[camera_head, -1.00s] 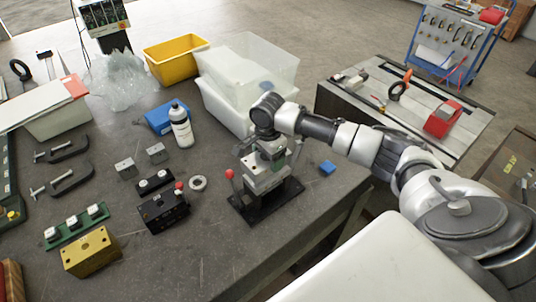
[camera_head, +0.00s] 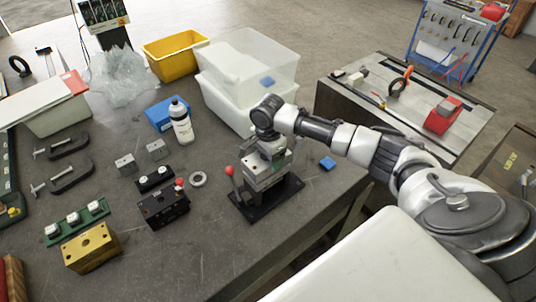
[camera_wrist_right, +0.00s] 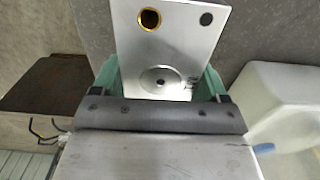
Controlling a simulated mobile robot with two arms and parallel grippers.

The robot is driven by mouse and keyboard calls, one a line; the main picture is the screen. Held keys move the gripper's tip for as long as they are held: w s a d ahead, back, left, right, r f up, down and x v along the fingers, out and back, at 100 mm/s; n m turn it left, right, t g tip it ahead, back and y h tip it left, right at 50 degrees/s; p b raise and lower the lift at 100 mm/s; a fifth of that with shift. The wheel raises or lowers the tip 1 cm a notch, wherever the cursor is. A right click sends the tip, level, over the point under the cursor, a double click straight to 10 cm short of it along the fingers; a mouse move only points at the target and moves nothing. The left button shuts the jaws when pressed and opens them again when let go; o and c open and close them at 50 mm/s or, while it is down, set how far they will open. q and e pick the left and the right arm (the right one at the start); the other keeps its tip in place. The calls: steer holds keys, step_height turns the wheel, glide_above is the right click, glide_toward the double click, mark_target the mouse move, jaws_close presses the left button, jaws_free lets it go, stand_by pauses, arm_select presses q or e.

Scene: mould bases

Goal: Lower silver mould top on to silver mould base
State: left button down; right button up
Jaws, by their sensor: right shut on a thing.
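My right gripper (camera_head: 267,148) points down over the black stand (camera_head: 270,200) on the grey bench. It is shut on the silver mould top (camera_head: 268,162). In the right wrist view, the mould top (camera_wrist_right: 160,50) is a flat silver block with a brass-ringed hole, a dark hole and a round central recess, between green fingers. Below it, the silver mould base (camera_head: 267,182) sits on the stand. The two parts look stacked closely, and I cannot tell whether a gap is left. The stand has a red-knobbed lever at its left. My left gripper is out of view.
A clear plastic bin (camera_head: 245,85) stands behind the stand, and a white bottle (camera_head: 181,125) is to the left. A black mould block (camera_head: 164,208), a metal ring (camera_head: 198,179) and a gold block (camera_head: 92,248) lie left. A small blue block (camera_head: 327,163) lies right, near the bench edge.

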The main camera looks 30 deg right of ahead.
stand_by(0.3)
steer(key=o, duration=1.4)
steer(key=shift+o, duration=0.6)
steer(key=shift+s+f, duration=0.1)
step_height(320, 180, up, 10)
steer(key=b, duration=0.3)
steer(key=shift+r, duration=0.55)
